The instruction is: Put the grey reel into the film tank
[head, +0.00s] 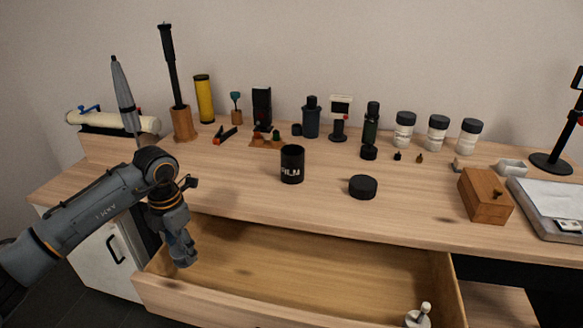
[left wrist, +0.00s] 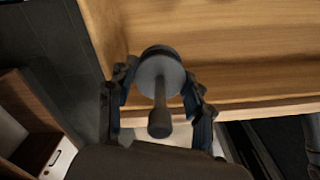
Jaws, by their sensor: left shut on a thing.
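The film tank (head: 292,165) is a black cylinder with white "FILM" lettering, standing upright on the table. A black round lid (head: 363,188) lies to its right. My left gripper (head: 184,258) is over the left end of the open drawer, left of and lower than the tank. In the left wrist view my left gripper (left wrist: 158,105) is shut on the grey reel (left wrist: 159,70), a dark grey disc with a stem ending in a knob. The reel is hard to make out in the head view. My right gripper is not in view.
The open drawer (head: 300,265) holds a white knobbed piece (head: 418,317) at its right front. A wooden box (head: 485,195) and a pale tray stand at right. Bottles and tools line the back. The tabletop around the tank is mostly clear.

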